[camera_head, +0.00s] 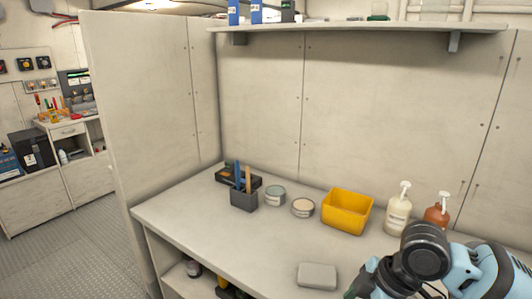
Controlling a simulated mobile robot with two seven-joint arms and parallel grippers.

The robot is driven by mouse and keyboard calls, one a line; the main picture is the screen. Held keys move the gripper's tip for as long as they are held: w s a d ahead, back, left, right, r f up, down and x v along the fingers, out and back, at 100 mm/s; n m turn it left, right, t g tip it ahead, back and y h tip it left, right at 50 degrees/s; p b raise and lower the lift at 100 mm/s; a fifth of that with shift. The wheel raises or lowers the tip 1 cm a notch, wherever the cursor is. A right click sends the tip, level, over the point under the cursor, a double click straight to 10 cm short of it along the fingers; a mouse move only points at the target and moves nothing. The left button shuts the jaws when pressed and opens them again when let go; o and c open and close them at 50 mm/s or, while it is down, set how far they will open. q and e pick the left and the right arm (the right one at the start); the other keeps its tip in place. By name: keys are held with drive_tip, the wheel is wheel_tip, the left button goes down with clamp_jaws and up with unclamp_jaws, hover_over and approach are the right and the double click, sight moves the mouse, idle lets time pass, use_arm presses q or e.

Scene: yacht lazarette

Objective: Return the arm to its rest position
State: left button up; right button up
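My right arm (424,250), with light blue links and dark joints, is folded at the bottom right corner over the near edge of the workbench (240,240). Its gripper fingers do not show; they are below the picture or hidden behind the arm's own links. My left arm and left gripper are not in view.
On the bench are a grey block (317,276) close to my arm, a yellow bin (347,211), two round tins (275,196) (303,208), a tool holder (244,199), a black case (232,176), and two pump bottles (398,213) (437,213). A shelf (350,27) hangs above.

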drive_tip(key=s+a+f+m, duration=0.3)
drive_tip(key=s+f, duration=0.4)
drive_tip(key=f, duration=0.1)
drive_tip(key=s+a+f+m, duration=0.2)
drive_tip(key=s+a+f, duration=0.1)
drive_tip(key=s+f, duration=0.4)
drive_tip(key=s+d+f+m+h, duration=0.2)
drive_tip(key=s+d+f+m, duration=0.15)
drive_tip(key=s+d, duration=0.45)
drive_tip(key=s+d+f+m+h, duration=0.2)
drive_tip(key=s+d+m, duration=0.25)
drive_tip(key=s, duration=0.75)
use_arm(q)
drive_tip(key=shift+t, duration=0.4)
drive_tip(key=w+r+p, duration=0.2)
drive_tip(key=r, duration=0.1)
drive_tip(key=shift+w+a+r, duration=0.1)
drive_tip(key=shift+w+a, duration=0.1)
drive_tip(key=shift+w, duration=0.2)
use_arm(e)
drive_tip(key=w+a+f+t+y, duration=0.1)
drive_tip(key=w+a+f+t, duration=0.2)
drive_tip(key=w+f+t, duration=0.3)
drive_tip(key=w+t, duration=0.2)
drive_tip(key=shift+w+f+m, duration=0.3)
drive_tip(key=shift+f, duration=0.05)
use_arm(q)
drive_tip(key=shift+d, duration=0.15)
